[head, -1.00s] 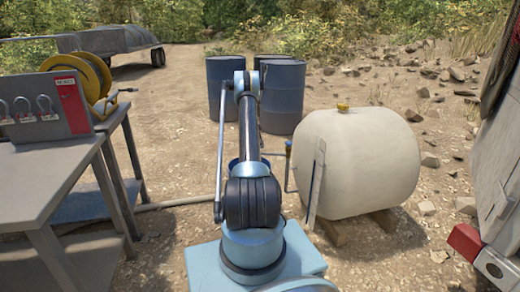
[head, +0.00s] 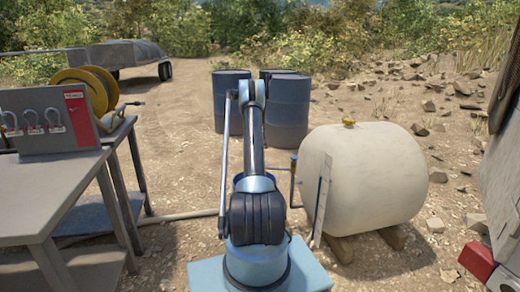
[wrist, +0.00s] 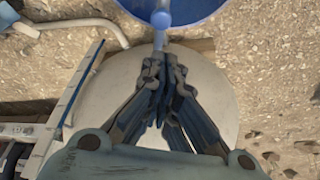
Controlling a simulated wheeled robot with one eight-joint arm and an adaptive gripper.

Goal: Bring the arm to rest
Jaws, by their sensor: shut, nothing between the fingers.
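My arm stands in the middle of the head view on its light blue base, with its dark upper link raised and pointing away. My gripper is hidden behind the arm there. In the wrist view my gripper (wrist: 163,78) shows with its dark fingers drawn together and nothing between them. A pale round surface, which looks like the white tank (wrist: 105,85), lies behind the fingers. I cannot tell the distance between them. In the head view the white tank (head: 365,180) lies on its side, right of my arm.
A grey bench (head: 45,195) with a yellow hose reel (head: 83,90) stands at left. Blue drums (head: 288,115) stand beyond the arm. A trailer (head: 110,58) is far left. A pale panel with a red block (head: 478,260) edges in at right. Open dirt lies between trailer and drums.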

